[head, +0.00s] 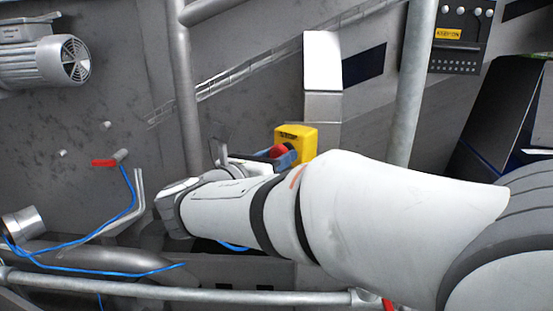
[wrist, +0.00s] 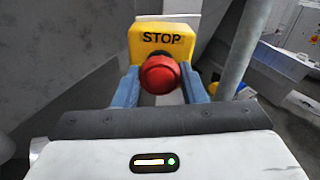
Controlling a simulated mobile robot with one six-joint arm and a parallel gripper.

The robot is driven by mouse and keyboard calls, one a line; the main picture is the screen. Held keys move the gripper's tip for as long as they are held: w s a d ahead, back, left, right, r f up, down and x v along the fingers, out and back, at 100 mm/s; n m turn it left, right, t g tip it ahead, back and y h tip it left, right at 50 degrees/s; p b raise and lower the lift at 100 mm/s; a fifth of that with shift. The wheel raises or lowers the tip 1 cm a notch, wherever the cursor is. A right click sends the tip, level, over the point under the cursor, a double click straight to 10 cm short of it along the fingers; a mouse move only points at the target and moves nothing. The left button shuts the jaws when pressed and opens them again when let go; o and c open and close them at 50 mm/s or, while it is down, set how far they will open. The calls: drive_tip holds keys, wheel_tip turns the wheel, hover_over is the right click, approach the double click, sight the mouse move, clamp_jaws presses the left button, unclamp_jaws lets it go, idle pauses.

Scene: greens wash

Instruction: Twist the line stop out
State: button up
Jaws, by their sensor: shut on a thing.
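The line stop is a yellow box marked STOP (wrist: 162,38) with a round red button (wrist: 161,74) on its front. In the head view the yellow box (head: 309,140) stands at the end of a grey post, with the red button (head: 278,151) on its left side. My gripper (wrist: 161,84) has its two blue fingers on either side of the red button and is shut on it. In the head view my gripper (head: 281,158) is partly hidden by my arm. The exact finger contact is hard to see.
A vertical grey pipe (head: 412,80) stands right of the stop box, and another pipe (head: 183,90) stands to the left. A horizontal rail (head: 200,293) runs below. A red-handled valve (head: 104,162) and a blue hose (head: 128,205) are at the left.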

drive_tip(key=m+b, duration=0.2)
drive_tip(key=b, duration=0.1)
drive_tip(key=m+b, duration=0.1)
drive_tip(key=m, duration=0.1)
drive_tip(key=shift+f, duration=0.25)
drive_tip(key=shift+r+m+b, duration=0.15)
drive_tip(key=shift+m+b, duration=1.55)
drive_tip(key=shift+b, duration=0.2)
drive_tip(key=shift+r, duration=0.1)
drive_tip(key=o, duration=1)
drive_tip(key=shift+c, duration=0.2)
drive_tip(key=b+v, duration=0.1)
drive_tip(key=v, duration=0.7)
